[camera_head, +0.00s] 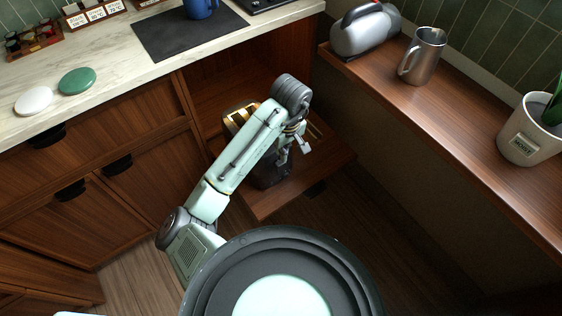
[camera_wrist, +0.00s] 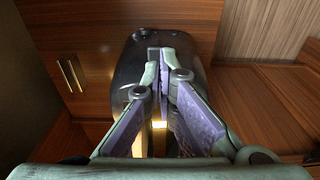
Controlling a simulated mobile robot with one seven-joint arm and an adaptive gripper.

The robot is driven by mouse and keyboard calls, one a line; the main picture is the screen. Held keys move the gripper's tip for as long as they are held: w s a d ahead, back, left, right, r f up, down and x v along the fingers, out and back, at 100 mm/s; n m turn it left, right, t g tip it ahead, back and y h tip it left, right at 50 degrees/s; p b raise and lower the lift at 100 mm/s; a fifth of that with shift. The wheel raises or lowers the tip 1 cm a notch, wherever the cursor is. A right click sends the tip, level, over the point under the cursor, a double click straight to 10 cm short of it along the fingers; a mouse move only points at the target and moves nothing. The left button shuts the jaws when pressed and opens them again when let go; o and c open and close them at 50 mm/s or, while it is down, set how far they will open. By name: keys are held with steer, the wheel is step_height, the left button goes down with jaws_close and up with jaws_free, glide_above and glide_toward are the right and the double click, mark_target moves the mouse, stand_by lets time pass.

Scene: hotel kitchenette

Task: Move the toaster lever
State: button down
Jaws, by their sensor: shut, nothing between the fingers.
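The toaster, dark and glossy with brass-coloured slots on top (camera_head: 240,115), stands on a low wooden shelf, partly hidden behind my arm in the head view. In the wrist view its dark body (camera_wrist: 185,48) fills the middle, with a warm glow low between my fingers. My gripper (camera_wrist: 158,66) is shut and empty, its fingertips together in front of the toaster's side. In the head view my gripper (camera_head: 302,146) is at the toaster's right side. The lever is not clearly visible; the fingers may cover it. I cannot tell whether they touch it.
The low shelf (camera_head: 262,207) sticks out from an open cabinet bay under the pale counter (camera_head: 135,62).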

mark_target(282, 163)
steer(key=shift+w+a+f+b, duration=0.15)
steer(key=shift+f+b, duration=1)
steer(key=shift+f, duration=1.15)
step_height(282, 163, down, 6)
steer(key=s+d+b, duration=0.1)
steer(key=s+b, duration=0.1)
steer(key=shift+s+d+b, duration=0.15)
steer(key=shift+d+b, duration=0.2)
steer(key=shift+d, duration=0.05)
